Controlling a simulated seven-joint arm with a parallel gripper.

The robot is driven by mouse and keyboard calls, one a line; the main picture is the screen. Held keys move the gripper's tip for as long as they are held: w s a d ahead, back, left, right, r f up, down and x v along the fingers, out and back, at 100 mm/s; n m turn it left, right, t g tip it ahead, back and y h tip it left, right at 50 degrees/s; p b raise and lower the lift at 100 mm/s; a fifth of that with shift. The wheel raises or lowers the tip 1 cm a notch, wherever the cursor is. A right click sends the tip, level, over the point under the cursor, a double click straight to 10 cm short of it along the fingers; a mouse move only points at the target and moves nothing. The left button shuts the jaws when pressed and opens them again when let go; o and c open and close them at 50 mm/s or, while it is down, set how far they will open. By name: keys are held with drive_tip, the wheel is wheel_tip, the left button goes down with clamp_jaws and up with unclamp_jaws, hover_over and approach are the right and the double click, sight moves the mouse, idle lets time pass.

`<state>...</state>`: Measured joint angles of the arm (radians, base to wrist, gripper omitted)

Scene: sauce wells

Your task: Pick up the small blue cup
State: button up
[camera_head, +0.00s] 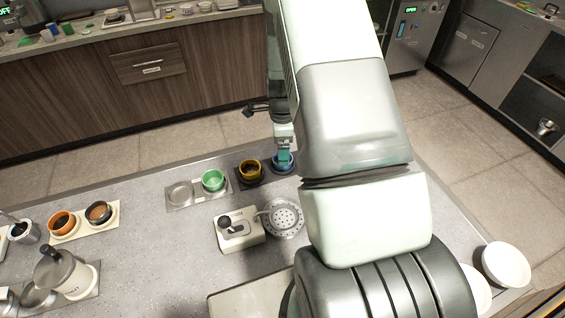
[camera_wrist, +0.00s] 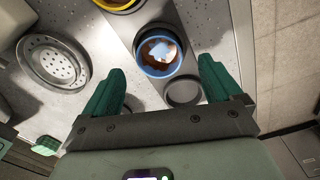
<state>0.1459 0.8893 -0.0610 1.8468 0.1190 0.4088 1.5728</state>
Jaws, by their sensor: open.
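The small blue cup (camera_head: 292,162) stands upright in a row of cups near the far edge of the grey counter. In the wrist view the blue cup (camera_wrist: 146,63) has a bright blue rim and something brown and white inside. My gripper (camera_head: 283,152) is open above it, and its lower part overlaps the cup in the head view. In the wrist view the two green fingers of my gripper (camera_wrist: 160,78) are spread apart, with the cup between and just beyond their tips. I cannot tell whether a finger touches the cup.
A yellow cup (camera_head: 250,170) stands left of the blue cup, and a green cup (camera_head: 214,181) further left. A round perforated drain (camera_head: 284,218) and a beige device (camera_head: 239,230) lie nearer. An empty round recess (camera_wrist: 184,91) lies beside the blue cup.

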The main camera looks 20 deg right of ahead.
wheel_tip(320, 180, down, 4)
drive_tip(key=shift+f, duration=0.15)
drive_tip(key=c, duration=1.1)
